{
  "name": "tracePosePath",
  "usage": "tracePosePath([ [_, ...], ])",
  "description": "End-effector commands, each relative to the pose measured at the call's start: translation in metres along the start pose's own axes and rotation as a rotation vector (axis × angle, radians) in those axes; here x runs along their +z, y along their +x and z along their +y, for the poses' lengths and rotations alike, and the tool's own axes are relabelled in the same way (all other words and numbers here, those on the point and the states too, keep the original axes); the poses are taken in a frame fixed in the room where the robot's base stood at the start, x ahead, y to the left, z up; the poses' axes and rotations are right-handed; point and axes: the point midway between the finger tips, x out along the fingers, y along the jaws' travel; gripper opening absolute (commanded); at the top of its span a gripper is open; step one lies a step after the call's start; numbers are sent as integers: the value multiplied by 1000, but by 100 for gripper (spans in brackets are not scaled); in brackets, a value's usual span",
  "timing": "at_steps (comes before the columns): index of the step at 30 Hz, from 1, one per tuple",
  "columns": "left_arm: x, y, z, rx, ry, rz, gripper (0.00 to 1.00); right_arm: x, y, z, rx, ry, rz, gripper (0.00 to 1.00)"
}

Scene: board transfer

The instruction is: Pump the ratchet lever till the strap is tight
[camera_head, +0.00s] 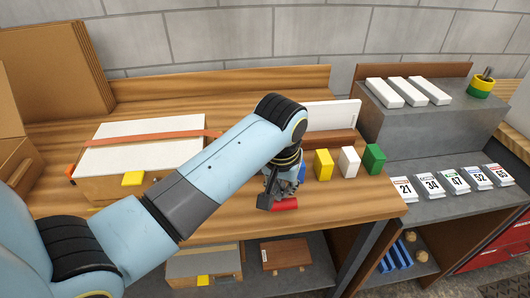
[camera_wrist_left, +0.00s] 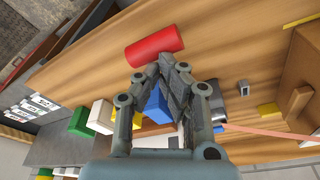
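An orange strap (camera_head: 165,138) runs across the white lid of a wooden case (camera_head: 120,185) at the left of the bench; its right end passes behind my left arm. The strap also shows in the left wrist view (camera_wrist_left: 265,131), leading to a small grey metal part (camera_wrist_left: 217,106), perhaps the ratchet, partly hidden by a finger. The lever cannot be made out clearly. My left gripper (camera_head: 272,203) is low over the bench, right of the case. In the left wrist view its fingertips (camera_wrist_left: 156,68) come together with nothing seen held. My right gripper is not in view.
A red cylinder (camera_wrist_left: 155,47) lies just beyond the left fingertips. A blue block (camera_wrist_left: 156,107), yellow block (camera_head: 323,164), white block (camera_head: 348,160) and green block (camera_head: 374,158) stand to the right. Number cards (camera_head: 432,185) lie farther right. Cardboard (camera_head: 55,70) stands at back left.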

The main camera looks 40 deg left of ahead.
Motion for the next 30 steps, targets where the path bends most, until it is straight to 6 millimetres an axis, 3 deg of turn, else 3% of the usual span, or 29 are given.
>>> tracePosePath([
  [4,3,11,0,-1,0,-2,0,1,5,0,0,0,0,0],
  [8,2,5,0,-1,0,-1,0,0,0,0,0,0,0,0],
  [17,-4,-24,0,-1,0,-3,0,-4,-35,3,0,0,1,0],
  [30,-14,-67,0,1,0,1,0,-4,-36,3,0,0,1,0],
])
